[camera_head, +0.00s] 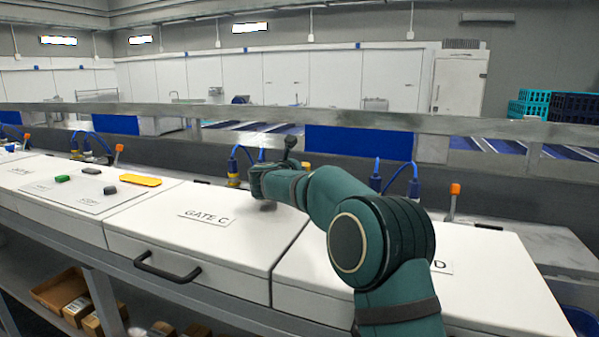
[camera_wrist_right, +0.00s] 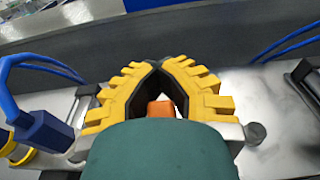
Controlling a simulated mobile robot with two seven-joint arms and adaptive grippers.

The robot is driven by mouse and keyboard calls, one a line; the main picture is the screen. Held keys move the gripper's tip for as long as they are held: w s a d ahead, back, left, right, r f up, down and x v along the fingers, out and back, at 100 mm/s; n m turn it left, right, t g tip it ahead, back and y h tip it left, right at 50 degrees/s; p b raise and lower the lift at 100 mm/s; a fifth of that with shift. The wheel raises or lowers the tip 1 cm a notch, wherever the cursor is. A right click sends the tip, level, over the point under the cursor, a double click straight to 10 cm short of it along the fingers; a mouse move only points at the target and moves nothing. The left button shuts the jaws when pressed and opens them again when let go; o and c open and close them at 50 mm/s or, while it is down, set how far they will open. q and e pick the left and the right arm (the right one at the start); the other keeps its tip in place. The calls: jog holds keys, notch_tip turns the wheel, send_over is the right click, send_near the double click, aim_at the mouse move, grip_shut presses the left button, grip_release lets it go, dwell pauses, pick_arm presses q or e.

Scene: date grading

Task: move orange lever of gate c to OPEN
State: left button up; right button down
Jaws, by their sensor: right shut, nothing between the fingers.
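Gate C is a white lidded box with a "GATE C" label (camera_head: 205,217) in the head view. My right arm reaches over its right part, and the wrist hides the place behind the lid. In the right wrist view, my right gripper (camera_wrist_right: 167,65) has yellow ribbed fingers with dark inner pads. The fingertips meet, and nothing is held. The orange end of a lever (camera_wrist_right: 160,108) shows in the gap below the closed tips, partly covered by the teal gripper body. I cannot tell the lever's position or whether the fingers touch it. My left gripper is out of view.
Other orange levers stand behind neighbouring gates, one at right (camera_head: 455,189) and one at left (camera_head: 119,148). Blue connectors with cables (camera_wrist_right: 42,131) stand beside the lever. A grey rail (camera_head: 480,128) runs behind. Gate C's black handle (camera_head: 167,268) is in front.

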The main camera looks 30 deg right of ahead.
jog(key=c, duration=0.8)
grip_release()
jog(key=shift+r, duration=0.1)
notch_tip(320, 180, up, 10)
jog(key=shift+f, duration=0.1)
